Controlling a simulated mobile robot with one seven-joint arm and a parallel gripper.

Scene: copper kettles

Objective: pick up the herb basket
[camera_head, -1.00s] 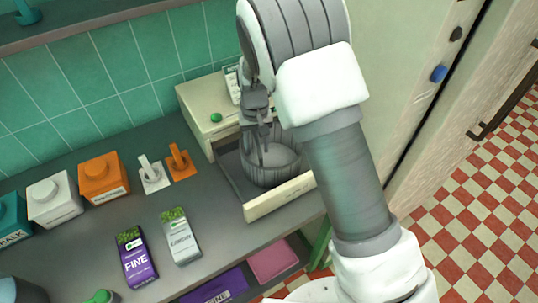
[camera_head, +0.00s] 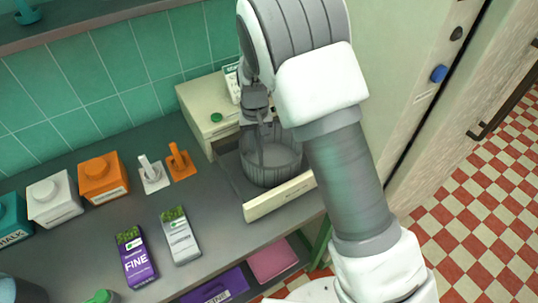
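A round grey ribbed container (camera_head: 270,165), which looks like the basket, stands upright in the pulled-out drawer (camera_head: 280,196) of a cream box. My gripper (camera_head: 263,148) points down at the container's rim, with its fingers over or at the near-left part of the opening. The fingers are thin, dark and small in this view. I cannot tell whether they touch the rim or how far apart they are.
The cream box (camera_head: 207,112) stands against the green tiled wall. On the counter are an orange canister (camera_head: 103,180), a white canister (camera_head: 53,200), a purple packet (camera_head: 135,258) and a grey packet (camera_head: 180,236). Checkered floor lies open at right.

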